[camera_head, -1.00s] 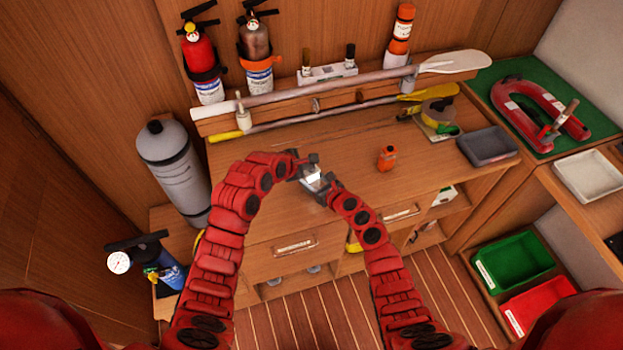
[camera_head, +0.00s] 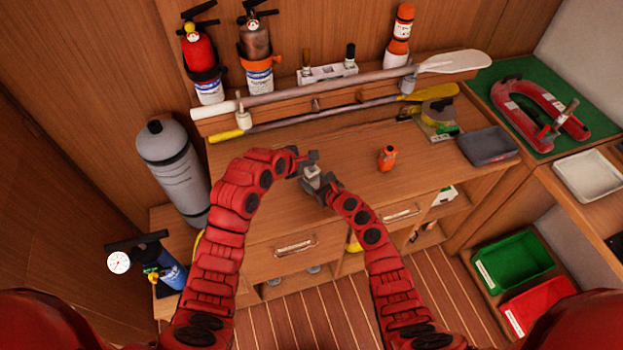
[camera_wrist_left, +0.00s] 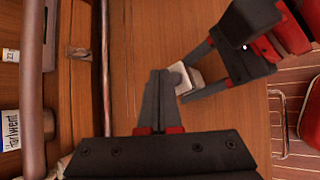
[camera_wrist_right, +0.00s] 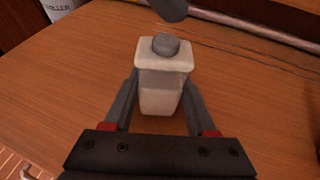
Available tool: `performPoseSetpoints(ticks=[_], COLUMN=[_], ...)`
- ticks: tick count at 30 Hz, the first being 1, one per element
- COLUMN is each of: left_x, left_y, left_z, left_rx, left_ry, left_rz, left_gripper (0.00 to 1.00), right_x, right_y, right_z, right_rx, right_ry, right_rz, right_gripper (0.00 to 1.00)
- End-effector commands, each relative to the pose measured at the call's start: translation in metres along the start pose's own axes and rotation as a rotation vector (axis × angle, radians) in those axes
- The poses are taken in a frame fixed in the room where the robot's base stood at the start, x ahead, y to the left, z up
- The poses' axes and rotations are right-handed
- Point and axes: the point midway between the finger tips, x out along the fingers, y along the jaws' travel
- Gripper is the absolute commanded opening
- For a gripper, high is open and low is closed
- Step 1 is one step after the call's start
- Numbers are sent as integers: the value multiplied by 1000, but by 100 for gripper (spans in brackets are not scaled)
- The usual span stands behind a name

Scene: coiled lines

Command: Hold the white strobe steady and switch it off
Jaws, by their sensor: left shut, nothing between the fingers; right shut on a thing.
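The white strobe (camera_wrist_right: 162,85) is a small pale box with a round grey knob (camera_wrist_right: 165,45) on top. My right gripper (camera_wrist_right: 160,110) is shut on its sides and holds it roughly upright above the bench. In the head view the strobe (camera_head: 312,176) is small between my two arms, with my right gripper (camera_head: 326,190) at it. My left gripper (camera_wrist_left: 160,74) is shut and empty, its tips beside the knob in the left wrist view. In the right wrist view a dark fingertip (camera_wrist_right: 173,9) hangs just above the knob, with a small gap.
The wooden bench (camera_head: 350,165) around the strobe is mostly clear. Paddles (camera_head: 340,87) run along the back, below fire extinguishers (camera_head: 202,65).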

Motion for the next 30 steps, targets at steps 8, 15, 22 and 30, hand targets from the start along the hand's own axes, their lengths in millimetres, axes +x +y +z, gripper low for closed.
performPoseSetpoints(ticks=[8,15,22,30], left_x=[-19,-36,-41,-41], left_y=[15,27,30,30], left_z=[14,26,29,29], left_rx=[-1,-1,-2,-1], left_ry=[-1,0,1,1], left_rz=[3,1,-1,-1], left_gripper=[0,0,0,0], right_x=[0,0,0,0], right_y=[0,0,0,0], right_z=[0,0,0,0], right_rx=[0,0,0,0], right_ry=[0,0,0,0], right_rz=[0,0,0,0], right_gripper=[0,0,0,62])
